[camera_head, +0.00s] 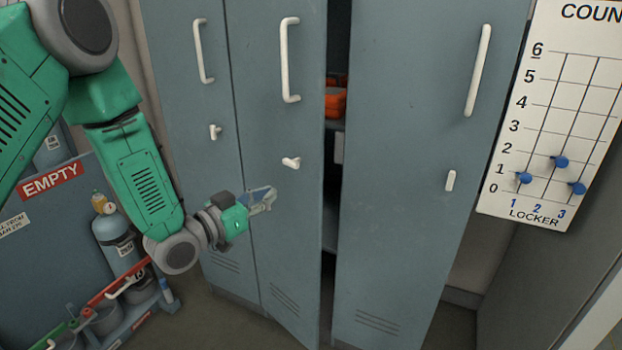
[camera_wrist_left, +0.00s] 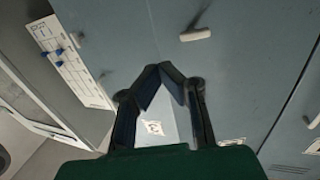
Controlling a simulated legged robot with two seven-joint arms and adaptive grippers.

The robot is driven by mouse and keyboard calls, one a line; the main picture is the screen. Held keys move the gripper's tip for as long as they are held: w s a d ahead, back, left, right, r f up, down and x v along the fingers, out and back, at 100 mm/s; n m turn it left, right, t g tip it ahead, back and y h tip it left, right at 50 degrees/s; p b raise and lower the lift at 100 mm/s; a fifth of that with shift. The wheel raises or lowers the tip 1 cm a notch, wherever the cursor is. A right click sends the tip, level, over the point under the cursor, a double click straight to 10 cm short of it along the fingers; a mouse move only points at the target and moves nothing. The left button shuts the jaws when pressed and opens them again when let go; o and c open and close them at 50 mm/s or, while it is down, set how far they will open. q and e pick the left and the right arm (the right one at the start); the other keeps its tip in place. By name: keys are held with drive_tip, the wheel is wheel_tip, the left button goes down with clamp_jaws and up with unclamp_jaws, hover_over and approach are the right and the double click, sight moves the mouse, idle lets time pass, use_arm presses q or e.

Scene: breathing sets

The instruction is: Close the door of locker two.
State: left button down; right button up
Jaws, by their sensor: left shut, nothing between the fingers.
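Locker two is the middle locker; its grey-blue door (camera_head: 285,225) stands ajar, with its right edge out from the frame and a dark gap beside it. The door has a long white handle (camera_head: 289,60) and a small white latch (camera_head: 291,162). My left gripper (camera_head: 266,198) is shut and empty, in front of the lower part of this door, below the latch. I cannot tell whether it touches the door. In the left wrist view the fingertips (camera_wrist_left: 165,68) meet, with a white latch (camera_wrist_left: 195,35) beyond them. My right gripper is not in view.
An orange object (camera_head: 335,102) sits on a shelf inside the gap. The left locker door (camera_head: 190,110) and right locker door (camera_head: 420,150) look closed. A count board (camera_head: 550,125) with blue markers hangs at the right. A rack with a cylinder (camera_head: 118,243) stands at the lower left.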

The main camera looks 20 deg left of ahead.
use_arm(q)
approach(316, 170)
drive_tip(key=x, duration=0.7)
drive_tip(key=shift+b, duration=0.4)
drive_tip(key=shift+w+d, duration=0.3)
drive_tip(key=shift+w, duration=0.1)
drive_tip(key=shift+a, duration=0.1)
